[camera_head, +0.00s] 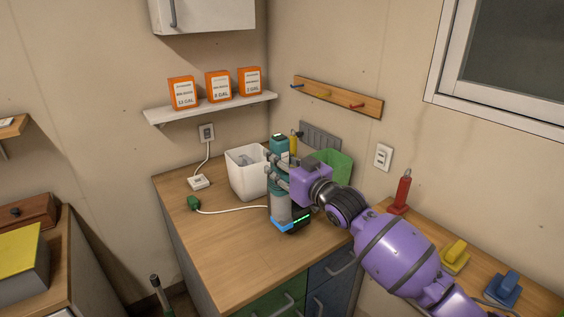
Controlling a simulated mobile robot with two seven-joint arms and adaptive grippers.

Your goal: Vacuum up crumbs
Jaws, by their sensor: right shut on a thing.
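A teal and grey handheld vacuum (280,207) stands roughly upright over the wooden counter, its bright blue and black lower end at or just above the surface; I cannot tell if it touches. My right gripper (277,172), on the purple arm, is shut around the vacuum's upper body. No crumbs can be made out at this size. My left gripper is not in view.
A white bin (246,173) stands just left of the vacuum, and a green bin (338,168) behind my right wrist. A white cable with a green plug (194,203) lies on the counter (220,250), whose front left is clear.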

